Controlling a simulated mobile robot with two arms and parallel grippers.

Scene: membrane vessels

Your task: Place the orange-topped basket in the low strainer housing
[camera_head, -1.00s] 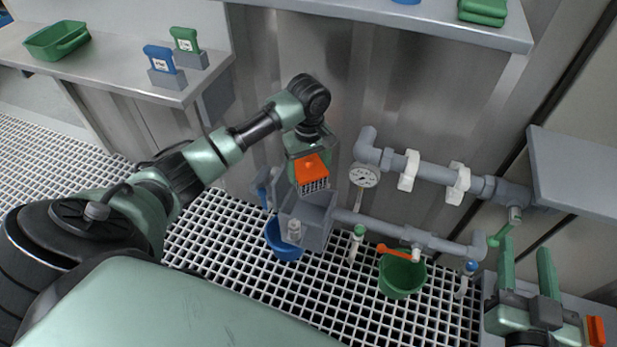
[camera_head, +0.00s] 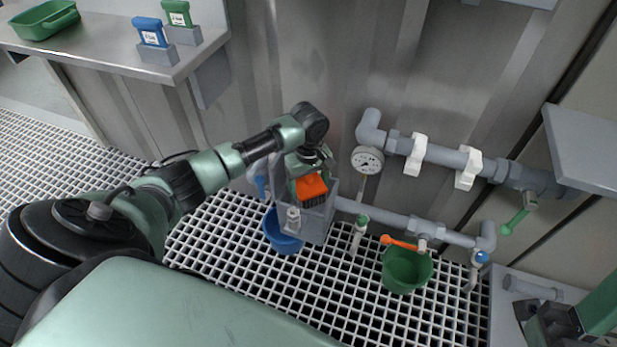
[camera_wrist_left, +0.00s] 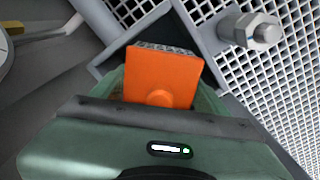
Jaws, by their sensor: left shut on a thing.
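The orange-topped basket (camera_head: 312,187) is held by my left gripper (camera_head: 308,178), which is shut on it from above. The low strainer housing (camera_head: 318,226) is a grey open-topped box at the left end of the lower pipe. The basket is at the housing's mouth, its lower mesh seemingly inside the walls; how deep is unclear. In the left wrist view the orange top (camera_wrist_left: 163,75) lies between the fingers, with a strip of mesh beyond it and the housing rim (camera_wrist_left: 107,62) around it. My right gripper (camera_head: 585,318) is partly cut off at the lower right.
A blue bucket (camera_head: 284,240) stands below the housing and a green bucket (camera_head: 406,272) below the lower pipe. A gauge (camera_head: 367,160), an orange-handled valve (camera_head: 400,242) and a bolt (camera_wrist_left: 262,32) are nearby. Blue and green-topped items stand on the left bench (camera_head: 100,55).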

